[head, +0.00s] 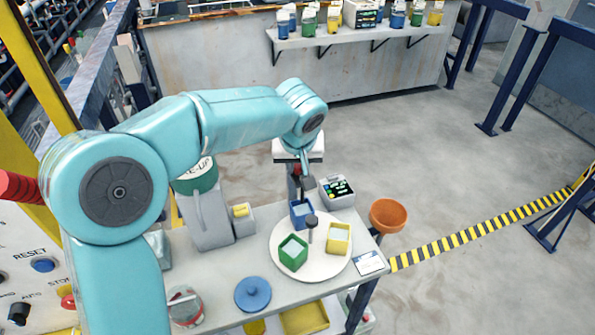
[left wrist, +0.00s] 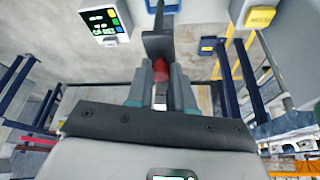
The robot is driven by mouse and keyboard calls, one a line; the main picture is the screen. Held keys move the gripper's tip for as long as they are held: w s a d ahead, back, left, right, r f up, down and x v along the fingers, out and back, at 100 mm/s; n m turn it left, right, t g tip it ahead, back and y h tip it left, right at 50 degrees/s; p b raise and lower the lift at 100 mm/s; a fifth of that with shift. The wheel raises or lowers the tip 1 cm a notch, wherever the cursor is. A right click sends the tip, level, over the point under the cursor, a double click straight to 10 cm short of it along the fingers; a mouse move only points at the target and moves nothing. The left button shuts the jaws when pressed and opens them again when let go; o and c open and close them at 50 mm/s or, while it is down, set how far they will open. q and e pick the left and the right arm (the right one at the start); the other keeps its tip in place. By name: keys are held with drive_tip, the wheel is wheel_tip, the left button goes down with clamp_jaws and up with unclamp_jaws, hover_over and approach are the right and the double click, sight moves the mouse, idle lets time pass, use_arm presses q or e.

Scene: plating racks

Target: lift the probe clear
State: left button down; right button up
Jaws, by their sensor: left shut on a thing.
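The probe (head: 308,184) is a dark grey piece with a red part, and it also shows in the left wrist view (left wrist: 158,43). My left gripper (head: 299,172) points down and is shut on it; in the left wrist view the fingers (left wrist: 161,84) close around the red part. The probe is over the blue square cup (head: 301,221), which shows at the top edge of the wrist view. I cannot tell whether the probe's lower end is inside the cup. My right gripper is not in view.
A round white plate (head: 318,270) bears the blue cup, a green cup (head: 293,254), a yellow cup (head: 339,246) and a central knob (head: 312,222). A meter box (head: 338,191) stands close behind. A tall grey canister (head: 205,215) is left; an orange bowl (head: 388,214) is right.

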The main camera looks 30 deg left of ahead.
use_arm(q)
drive_tip(key=shift+w+r, duration=0.1)
drive_tip(key=shift+r, duration=0.3)
drive_tip(key=c, duration=1.1)
unclamp_jaws()
drive_tip(key=shift+o, duration=0.6)
drive_tip(key=v, duration=1.6)
drive_tip(key=shift+s, duration=0.25)
drive_tip(key=shift+d+r, duration=0.1)
